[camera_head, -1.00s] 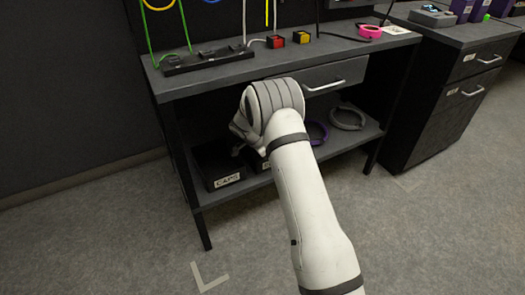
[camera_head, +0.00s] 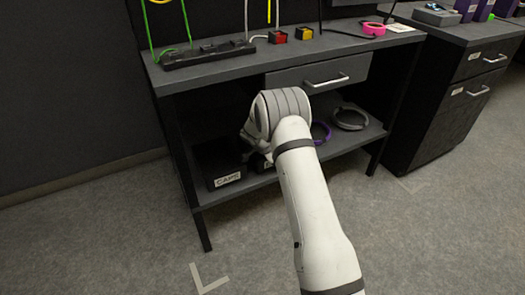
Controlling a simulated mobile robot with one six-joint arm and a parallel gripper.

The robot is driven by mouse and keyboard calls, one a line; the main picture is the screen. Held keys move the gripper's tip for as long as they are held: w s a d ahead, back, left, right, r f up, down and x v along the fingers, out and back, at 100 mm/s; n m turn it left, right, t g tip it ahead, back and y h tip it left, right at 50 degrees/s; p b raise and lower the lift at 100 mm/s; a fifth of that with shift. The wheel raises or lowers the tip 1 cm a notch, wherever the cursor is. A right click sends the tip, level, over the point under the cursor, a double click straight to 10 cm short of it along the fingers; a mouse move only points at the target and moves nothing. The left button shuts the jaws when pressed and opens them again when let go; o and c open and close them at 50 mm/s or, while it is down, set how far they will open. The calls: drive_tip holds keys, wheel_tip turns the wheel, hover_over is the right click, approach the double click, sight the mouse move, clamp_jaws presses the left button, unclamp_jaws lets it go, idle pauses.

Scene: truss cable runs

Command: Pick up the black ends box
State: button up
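A black box with a white label reading CAPS (camera_head: 215,166) stands at the left of the lower shelf. Right of it, a second black box (camera_head: 258,163) is mostly hidden behind my arm; only a sliver of its pale label shows, so I cannot read it as ENDS. My gripper (camera_head: 247,138) is at the far end of my arm, under the bench top and near the second box. Its fingers are largely hidden by my wrist. I cannot tell whether they are open or touching the box.
The dark bench (camera_head: 225,69) has a closed drawer (camera_head: 318,77) above the shelf space. A purple ring (camera_head: 320,132) and a grey ring (camera_head: 350,118) lie on the shelf to the right. A power strip (camera_head: 205,54) is on top. A drawer cabinet (camera_head: 445,110) stands at right.

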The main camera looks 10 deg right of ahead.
drive_tip(key=shift+c, duration=0.3)
clamp_jaws()
drive_tip(key=shift+f, duration=0.1)
idle(0.4)
